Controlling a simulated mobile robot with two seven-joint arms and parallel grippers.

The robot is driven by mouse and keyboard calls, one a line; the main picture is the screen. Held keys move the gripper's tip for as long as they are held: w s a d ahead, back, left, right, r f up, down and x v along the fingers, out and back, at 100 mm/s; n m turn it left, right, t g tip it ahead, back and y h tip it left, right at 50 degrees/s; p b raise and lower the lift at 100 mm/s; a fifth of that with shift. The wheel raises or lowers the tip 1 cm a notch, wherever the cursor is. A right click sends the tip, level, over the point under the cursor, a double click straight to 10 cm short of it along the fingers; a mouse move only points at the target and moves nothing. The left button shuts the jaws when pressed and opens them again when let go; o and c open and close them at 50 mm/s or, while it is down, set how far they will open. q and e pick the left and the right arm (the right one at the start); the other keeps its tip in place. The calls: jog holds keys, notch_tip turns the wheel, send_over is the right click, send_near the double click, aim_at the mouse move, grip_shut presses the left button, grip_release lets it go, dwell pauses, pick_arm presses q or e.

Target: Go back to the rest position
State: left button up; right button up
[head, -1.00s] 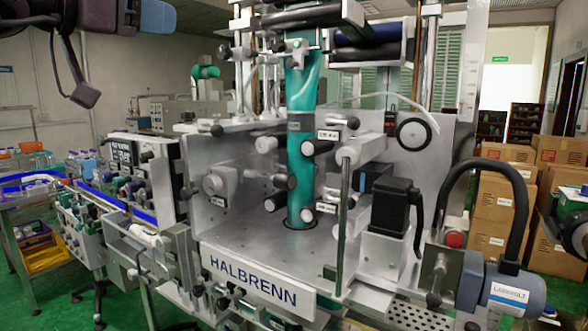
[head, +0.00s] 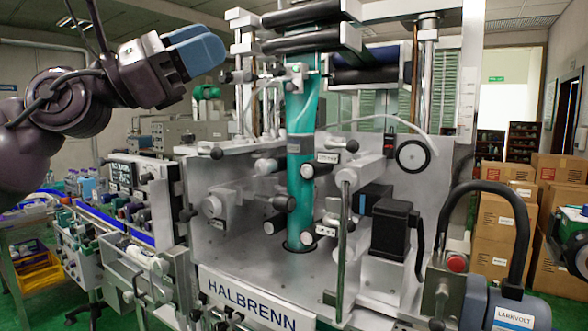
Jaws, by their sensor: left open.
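My left gripper (head: 204,46) is in the upper left of the head view, at the end of my dark arm. Its blue-grey fingers point right, are open and show nothing between them. It appears in front of the upper left of the sleeve applicator, whose front plate (head: 255,310) reads HALBRENN. A teal sleeve (head: 303,110) runs down the middle of the machine to its deck. The fingers appear apart from the sleeve; their exact distance from the machine is hard to judge.
A conveyor with blue rails (head: 120,228) and a control box stand at the left. A motor labelled LARKVOLT (head: 510,313) and a curved black hose (head: 490,190) are at the right. Cardboard boxes (head: 500,225) are stacked behind them. Green floor shows at the lower left.

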pick_arm(q)
jog(key=w+a+f+n+t+y, duration=0.3)
jog(key=w+f+n+t, duration=0.25)
jog(key=f+n, duration=0.65)
jog(key=w+a+f+n+t+y, duration=0.25)
jog(key=w+f+n+t, duration=0.45)
jog(key=n, duration=0.9)
jog(key=s+a+f+n+g+y, duration=0.1)
jog(key=a+f+n+y, duration=0.1)
jog(key=f+n+y, duration=0.55)
jog(key=s+a+f+n+y, duration=0.1)
jog(key=a+f+n+y, duration=0.15)
jog(key=f+n, duration=0.9)
jog(key=s+a+f+n+g+y, duration=0.2)
jog(key=s+f, duration=0.3)
jog(key=f, duration=0.7)
jog(key=s+a+f+n+g+y, duration=0.2)
jog(key=s+f, duration=0.3)
jog(key=f, duration=0.7)
jog(key=s+a+f+n+g+y, duration=0.2)
jog(key=s+f+n+g, duration=0.2)
jog(key=s+f, duration=1.1)
jog(key=s, duration=0.4)
jog(key=shift+s+f, duration=0.15)
jog(key=shift+f, duration=0.15)
jog(key=shift+a, duration=0.1)
